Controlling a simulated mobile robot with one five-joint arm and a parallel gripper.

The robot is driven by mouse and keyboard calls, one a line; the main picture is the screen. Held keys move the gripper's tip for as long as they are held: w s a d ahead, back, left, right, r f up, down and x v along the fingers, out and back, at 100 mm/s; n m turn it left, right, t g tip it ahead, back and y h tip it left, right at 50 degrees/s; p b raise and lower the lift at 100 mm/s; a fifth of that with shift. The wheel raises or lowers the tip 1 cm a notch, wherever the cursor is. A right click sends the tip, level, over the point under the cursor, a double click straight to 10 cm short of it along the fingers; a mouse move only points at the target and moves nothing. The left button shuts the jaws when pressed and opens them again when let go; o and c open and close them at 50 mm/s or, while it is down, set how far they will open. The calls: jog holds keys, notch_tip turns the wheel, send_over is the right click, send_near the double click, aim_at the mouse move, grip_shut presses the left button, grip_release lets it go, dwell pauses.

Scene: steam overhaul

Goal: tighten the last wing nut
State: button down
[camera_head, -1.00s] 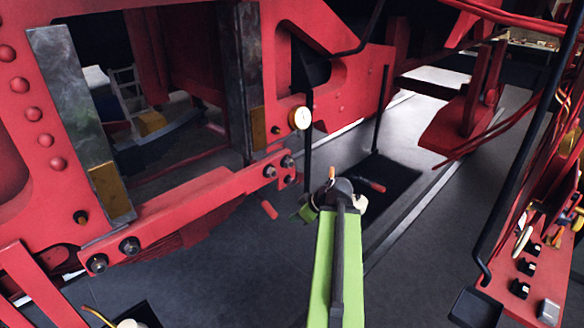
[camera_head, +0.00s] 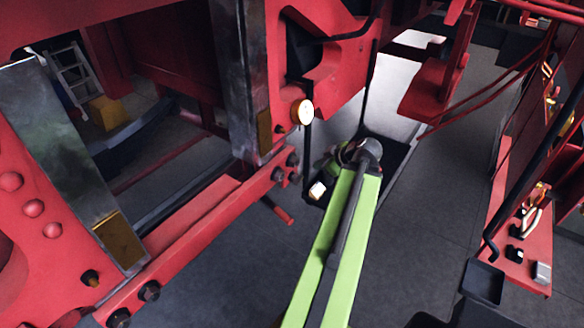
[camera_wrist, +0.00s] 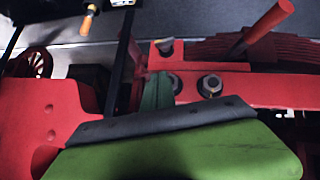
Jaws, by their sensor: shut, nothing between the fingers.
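No wing nut can be told apart for sure in either view. A red bar (camera_head: 215,222) crosses the frame, with dark bolt heads at both ends; the right-end bolts (camera_head: 285,165) are nearest my arm. Two bolt heads also show in the wrist view (camera_wrist: 210,85), just beyond my gripper (camera_wrist: 158,78). The green fingers are together and empty, close to the red bar; contact cannot be told. In the head view my green arm reaches up from the bottom, right of the bar's end, and its elbow hides part of the floor.
A round white dial (camera_head: 302,112) sits above the bar's right end. A red handle (camera_head: 277,210) sticks out below it. A red tool shelf (camera_head: 525,255) with pliers (camera_head: 532,215) stands at the right.

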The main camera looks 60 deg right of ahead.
jog(key=b, duration=0.8)
send_over(299, 176)
jog(key=s+a, duration=0.1)
jog(key=s, duration=0.2)
notch_tip(299, 176, down, 8)
jog(key=f+b, duration=0.3)
jog(key=shift+d, duration=0.25)
jog(key=shift+r, duration=0.1)
